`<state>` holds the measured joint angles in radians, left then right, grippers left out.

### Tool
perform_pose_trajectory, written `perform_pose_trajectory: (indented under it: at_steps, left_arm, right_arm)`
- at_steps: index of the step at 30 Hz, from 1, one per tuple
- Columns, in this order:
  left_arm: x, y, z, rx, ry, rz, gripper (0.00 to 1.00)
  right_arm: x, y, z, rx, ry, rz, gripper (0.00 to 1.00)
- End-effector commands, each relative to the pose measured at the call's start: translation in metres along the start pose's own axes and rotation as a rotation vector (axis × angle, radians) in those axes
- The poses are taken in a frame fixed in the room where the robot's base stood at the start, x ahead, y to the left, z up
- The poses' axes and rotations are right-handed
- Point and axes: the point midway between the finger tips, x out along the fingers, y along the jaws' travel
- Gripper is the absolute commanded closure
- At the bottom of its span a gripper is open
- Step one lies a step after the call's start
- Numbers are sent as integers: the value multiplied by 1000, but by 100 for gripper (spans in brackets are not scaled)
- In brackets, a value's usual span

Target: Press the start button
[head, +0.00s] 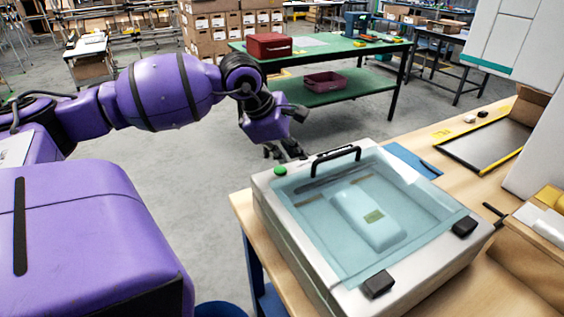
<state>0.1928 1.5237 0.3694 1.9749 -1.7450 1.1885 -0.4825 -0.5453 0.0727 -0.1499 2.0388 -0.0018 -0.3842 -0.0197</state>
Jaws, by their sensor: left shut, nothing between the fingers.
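The start button is a green round button (280,171) on the top edge of a light grey machine (300,250), at its far left corner. The machine has a clear tinted lid (420,205) with a black handle (334,160), and the lid lies closed. A pale item (368,222) shows inside under the lid. My left gripper (283,152) is shut and empty, just behind the green button in the picture. I cannot tell whether it touches the button. My right gripper is not in view.
The machine stands on a wooden workbench (500,300). A blue sheet (412,160) and a black tray with yellow edging (487,145) lie behind and right of it. A green table (345,50) with a red box (268,46) stands farther back. Grey floor lies between.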

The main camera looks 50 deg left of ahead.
Motion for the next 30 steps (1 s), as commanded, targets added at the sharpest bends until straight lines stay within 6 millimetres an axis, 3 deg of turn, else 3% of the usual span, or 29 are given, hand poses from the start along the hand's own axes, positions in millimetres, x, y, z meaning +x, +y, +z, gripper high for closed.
perform_pose_trajectory:
  at_steps: [14,30]
  left_arm:
    - [5,-2,-2,0,0,1,100]
    - [4,-2,-2,0,0,1,100]
  right_arm:
    - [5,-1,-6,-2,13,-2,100]
    - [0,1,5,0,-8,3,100]
